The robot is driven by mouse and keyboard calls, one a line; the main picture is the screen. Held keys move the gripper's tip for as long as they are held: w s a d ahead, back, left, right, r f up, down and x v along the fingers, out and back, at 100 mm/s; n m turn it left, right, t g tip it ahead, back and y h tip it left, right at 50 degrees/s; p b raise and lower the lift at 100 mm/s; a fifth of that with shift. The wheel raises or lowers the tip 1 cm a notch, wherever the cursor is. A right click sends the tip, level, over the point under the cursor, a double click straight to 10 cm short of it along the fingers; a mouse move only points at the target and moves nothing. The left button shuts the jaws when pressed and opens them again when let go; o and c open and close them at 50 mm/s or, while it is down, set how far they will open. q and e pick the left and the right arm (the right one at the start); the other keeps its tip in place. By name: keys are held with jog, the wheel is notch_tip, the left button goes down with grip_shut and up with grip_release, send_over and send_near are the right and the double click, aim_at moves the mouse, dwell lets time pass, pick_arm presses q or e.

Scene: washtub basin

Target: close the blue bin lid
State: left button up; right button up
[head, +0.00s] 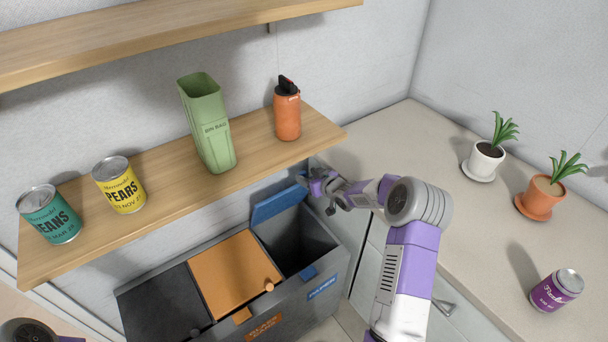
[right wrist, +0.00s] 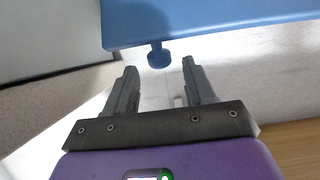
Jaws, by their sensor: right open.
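The blue bin lid (head: 278,204) stands raised at the back of the right-hand bin compartment (head: 318,245), whose dark inside shows open. In the right wrist view the lid (right wrist: 215,22) spans the top, with a round blue knob (right wrist: 159,56) on its lower edge. My right gripper (head: 312,188) is beside the right end of the lid in the head view. In the right wrist view its fingers (right wrist: 160,80) are open and empty, with the knob just beyond and between the tips. I cannot tell whether anything touches. My left gripper is out of view.
An orange lid (head: 230,270) and a dark lid (head: 165,308) lie shut on the neighbouring compartments. A wooden shelf (head: 170,178) with cans, a green container (head: 207,125) and an orange bottle (head: 287,112) hangs above. A counter (head: 420,150) with potted plants stands right.

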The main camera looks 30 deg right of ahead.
jog(key=shift+x, duration=1.4)
jog(key=shift+c, duration=0.3)
grip_shut()
